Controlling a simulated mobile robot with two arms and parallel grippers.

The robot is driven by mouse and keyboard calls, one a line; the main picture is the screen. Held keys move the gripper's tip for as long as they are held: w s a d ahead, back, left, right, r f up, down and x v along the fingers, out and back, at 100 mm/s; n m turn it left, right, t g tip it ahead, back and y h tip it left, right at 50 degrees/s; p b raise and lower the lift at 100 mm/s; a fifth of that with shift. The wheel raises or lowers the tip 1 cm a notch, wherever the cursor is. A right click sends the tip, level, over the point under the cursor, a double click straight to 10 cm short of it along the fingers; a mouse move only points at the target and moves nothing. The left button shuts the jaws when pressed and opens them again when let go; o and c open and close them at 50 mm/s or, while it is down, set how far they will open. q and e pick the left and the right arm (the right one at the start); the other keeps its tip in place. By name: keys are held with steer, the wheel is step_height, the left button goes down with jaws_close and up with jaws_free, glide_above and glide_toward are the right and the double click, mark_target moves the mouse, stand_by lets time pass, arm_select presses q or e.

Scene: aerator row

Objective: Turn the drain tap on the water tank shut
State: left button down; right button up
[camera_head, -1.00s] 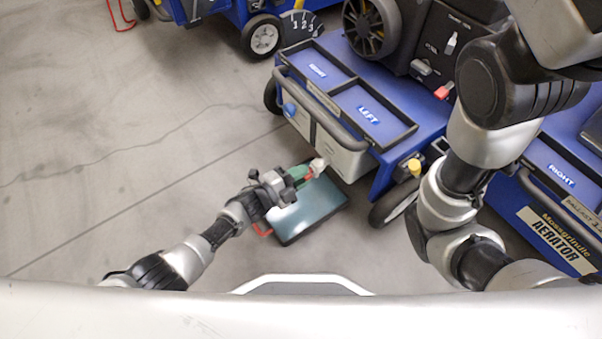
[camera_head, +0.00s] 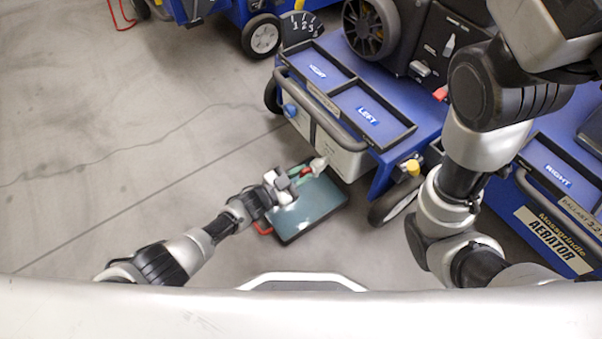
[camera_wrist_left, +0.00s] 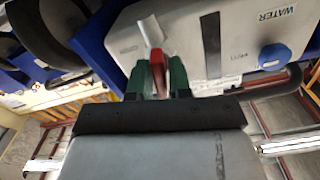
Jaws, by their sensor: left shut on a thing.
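The water tank (camera_head: 342,158) is the light grey box on the front of the blue cart, with a WATER label and a blue cap (camera_wrist_left: 274,56) in the left wrist view. Its drain tap (camera_head: 318,163) is a pale spout low on the tank's front, with a red lever; the lever (camera_wrist_left: 157,62) shows clearly in the left wrist view. My left gripper (camera_head: 304,171) is at the tap, its green fingers shut on the red lever, one finger on each side. The fingertips partly hide the lever. My right arm stands at the right; its gripper is out of view.
A dark flat tray (camera_head: 306,212) lies on the floor below the tap. The cart's grey handle bar (camera_head: 318,112) runs above the tank, and a wheel (camera_head: 396,200) stands to the right. The floor to the left is clear.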

arm_select(q)
steer(key=shift+w+d+r+n, duration=0.1)
steer(key=shift+n, duration=0.55)
steer(key=shift+d+r+n, duration=0.1)
steer(key=shift+n, duration=0.55)
steer(key=c, duration=1.2)
jaws_free()
steer(key=shift+o, duration=0.2)
steer(key=shift+f, duration=0.1)
